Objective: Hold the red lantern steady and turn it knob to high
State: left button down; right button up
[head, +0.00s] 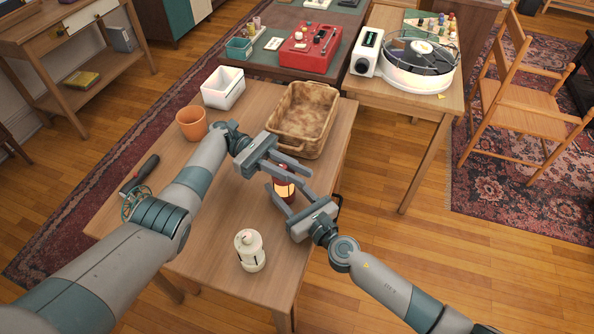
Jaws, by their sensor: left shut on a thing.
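The red lantern (285,188) stands on the wooden table with a warm glowing middle. It is small and largely covered by both grippers, and its knob cannot be made out. My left gripper (303,164) comes in from the upper left and is shut on the lantern's upper part. My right gripper (286,186) reaches in from the lower right. Its two fingers are apart, one on each side of the lantern's lower body; whether they touch it I cannot tell.
On the same table (200,255) are a cream lantern (249,251), a brown basket (285,126), a white bin (223,90), an orange pot (191,124) and a dark-handled tool (140,174). Tables with a red case (308,51) and a round device (418,68) stand behind.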

pick_arm(q)
jog(key=shift+s+m+g+y, duration=0.15)
jog(key=shift+m+g+y, duration=0.15)
jog(key=shift+g, duration=0.1)
jog(key=c, duration=1.6)
grip_release()
jog(key=shift+a, duration=0.1)
jog(key=shift+r, duration=0.15)
jog(key=shift+r, duration=4.8)
